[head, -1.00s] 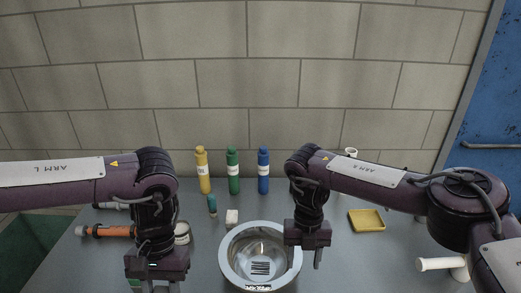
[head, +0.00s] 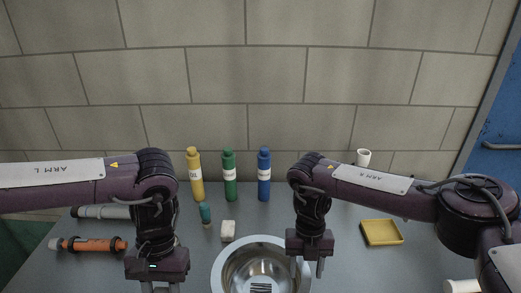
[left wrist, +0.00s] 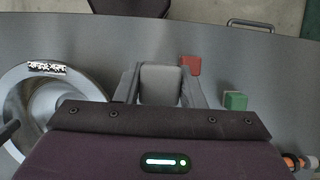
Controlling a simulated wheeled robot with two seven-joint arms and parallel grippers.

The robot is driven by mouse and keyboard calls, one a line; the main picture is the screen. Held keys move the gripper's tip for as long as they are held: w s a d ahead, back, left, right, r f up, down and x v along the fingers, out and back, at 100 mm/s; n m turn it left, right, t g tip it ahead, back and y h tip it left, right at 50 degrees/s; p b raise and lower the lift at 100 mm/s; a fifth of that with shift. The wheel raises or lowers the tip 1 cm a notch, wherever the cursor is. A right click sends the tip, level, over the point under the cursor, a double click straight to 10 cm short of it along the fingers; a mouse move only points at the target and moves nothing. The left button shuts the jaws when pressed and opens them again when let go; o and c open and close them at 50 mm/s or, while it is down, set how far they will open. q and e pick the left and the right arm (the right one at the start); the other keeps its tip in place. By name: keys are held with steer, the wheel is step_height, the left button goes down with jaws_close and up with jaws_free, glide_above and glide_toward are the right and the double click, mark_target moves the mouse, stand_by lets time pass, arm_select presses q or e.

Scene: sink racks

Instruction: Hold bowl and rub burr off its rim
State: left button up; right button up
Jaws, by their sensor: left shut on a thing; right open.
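A shiny metal bowl (head: 228,258) with a broad flat rim stands at the bottom middle of the head view, its near side cut off. In the left wrist view the bowl (left wrist: 18,82) carries a rough black-and-white burr (left wrist: 47,68) on its rim. My right gripper (head: 308,267) is open at the bowl's right rim, pointing down; I cannot tell whether its fingers straddle the rim. My left gripper (head: 161,288) is left of the bowl, apart from it. In the left wrist view it is shut on a grey block (left wrist: 160,84).
Yellow, green and blue bottles (head: 230,177) stand at the back. A small white block (head: 228,231) and a teal-topped bottle (head: 206,216) are behind the bowl. A yellow tray (head: 381,233) lies right. An orange tube (head: 92,245) lies left. Red (left wrist: 191,65) and green (left wrist: 235,101) blocks lie near my left gripper.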

steer(key=shift+s+f, duration=0.15)
steer(key=shift+f, duration=0.5)
steer(key=shift+s+f+b, duration=0.4)
steer(key=shift+s+f, duration=0.05)
steer(key=shift+f, duration=0.05)
steer(key=shift+w+f, duration=0.1)
steer(key=shift+c, duration=0.2)
steer(key=c, duration=0.6)
steer(key=shift+c, duration=0.2)
